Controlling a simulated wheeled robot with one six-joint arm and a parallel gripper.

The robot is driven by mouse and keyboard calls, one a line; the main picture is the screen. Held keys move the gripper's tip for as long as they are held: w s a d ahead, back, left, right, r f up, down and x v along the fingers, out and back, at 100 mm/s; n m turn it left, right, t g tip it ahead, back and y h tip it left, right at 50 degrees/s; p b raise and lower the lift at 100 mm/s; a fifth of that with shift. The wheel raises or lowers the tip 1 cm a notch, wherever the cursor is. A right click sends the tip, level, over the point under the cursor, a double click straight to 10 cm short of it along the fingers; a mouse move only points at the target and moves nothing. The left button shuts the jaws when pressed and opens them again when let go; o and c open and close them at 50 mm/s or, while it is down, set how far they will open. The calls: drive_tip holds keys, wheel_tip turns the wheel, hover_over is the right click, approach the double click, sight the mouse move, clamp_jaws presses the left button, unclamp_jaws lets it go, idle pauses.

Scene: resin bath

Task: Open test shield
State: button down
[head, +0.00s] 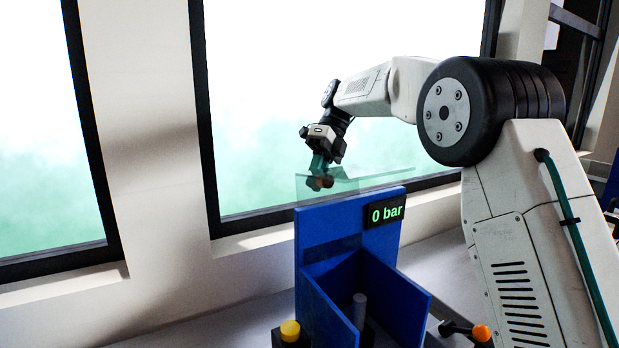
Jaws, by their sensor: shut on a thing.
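The test shield (378,180) is a clear, faintly green panel at the top of a blue test stand (330,225). Its upper part rises above the stand's back wall. My gripper (319,182) points down at the shield's upper left part. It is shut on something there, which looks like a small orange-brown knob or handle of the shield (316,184). The fingertips are small in view and partly overlap the panel, so the exact grip is hard to see.
A display (385,211) on the stand reads "0 bar". A grey upright rod (359,310) stands inside the blue enclosure. A yellow button (290,331) is at the front left, and an orange-knobbed lever (481,333) at the front right. Windows and a wall lie behind.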

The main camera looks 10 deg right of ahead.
sight(352, 173)
drive_tip(key=shift+d+f, duration=0.5)
drive_tip(key=shift+f, duration=0.15)
drive_tip(key=c, duration=1.1)
unclamp_jaws()
drive_tip(key=shift+w+d, duration=0.15)
drive_tip(key=shift+d, duration=0.25)
drive_tip(key=shift+a, duration=0.3)
drive_tip(key=shift+a+r, duration=0.1)
drive_tip(key=shift+a, duration=0.05)
drive_tip(key=shift+r, duration=0.1)
drive_tip(key=s+r, duration=0.1)
drive_tip(key=s, duration=0.4)
drive_tip(key=s+d+r, duration=0.1)
drive_tip(key=s+r, duration=0.1)
drive_tip(key=s, duration=0.3)
drive_tip(key=s+d+r, duration=0.1)
drive_tip(key=s, duration=0.5)
drive_tip(key=shift+d+r, duration=0.1)
drive_tip(key=shift+r, duration=0.3)
